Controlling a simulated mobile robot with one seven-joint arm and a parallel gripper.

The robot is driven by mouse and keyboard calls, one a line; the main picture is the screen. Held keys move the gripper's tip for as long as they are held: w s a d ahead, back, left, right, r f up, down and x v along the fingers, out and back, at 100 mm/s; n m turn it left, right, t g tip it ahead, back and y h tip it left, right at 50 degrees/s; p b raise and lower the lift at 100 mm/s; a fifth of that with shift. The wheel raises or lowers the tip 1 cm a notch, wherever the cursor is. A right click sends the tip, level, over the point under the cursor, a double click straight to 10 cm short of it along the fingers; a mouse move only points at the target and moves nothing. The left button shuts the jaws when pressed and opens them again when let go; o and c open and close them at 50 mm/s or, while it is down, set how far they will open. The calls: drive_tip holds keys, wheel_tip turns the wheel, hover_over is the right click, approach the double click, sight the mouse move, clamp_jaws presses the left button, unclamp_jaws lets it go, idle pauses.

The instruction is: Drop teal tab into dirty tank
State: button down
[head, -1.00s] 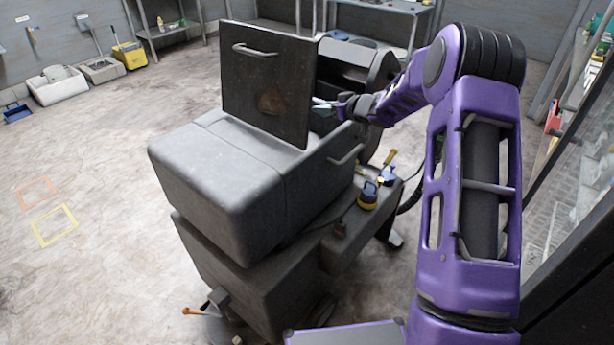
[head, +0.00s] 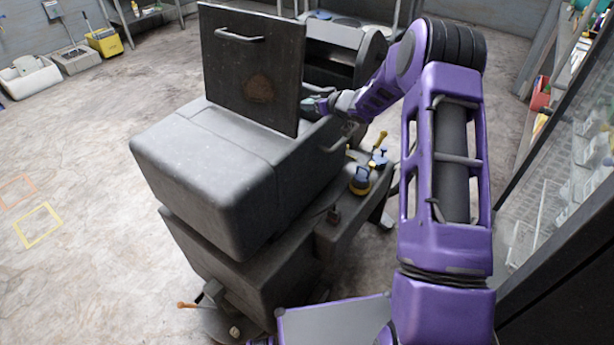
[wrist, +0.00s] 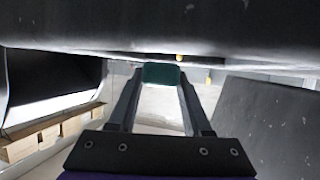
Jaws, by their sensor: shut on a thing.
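The teal tab (wrist: 162,74) is between my fingertips in the wrist view, a dark teal block held at the far end of both fingers. My gripper (wrist: 161,82) is shut on it. In the head view my gripper (head: 312,106) is just right of the raised dark lid (head: 250,70), above the back part of the grey floor machine (head: 215,165). The lid stands upright with a handle and a brown patch. The dirty tank's opening is hidden behind the lid, so I cannot tell whether the tab is over it.
A dark surface spans the top of the wrist view, close above the fingers. Yellow-and-blue fittings (head: 360,181) sit on the machine's right side. A glass-fronted cabinet (head: 560,140) stands at the right.

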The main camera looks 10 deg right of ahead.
drive_tip(key=shift+f, duration=0.2)
drive_tip(key=shift+c, duration=1.3)
unclamp_jaws()
drive_tip(key=v, duration=1.7)
drive_tip(key=shift+s, duration=0.2)
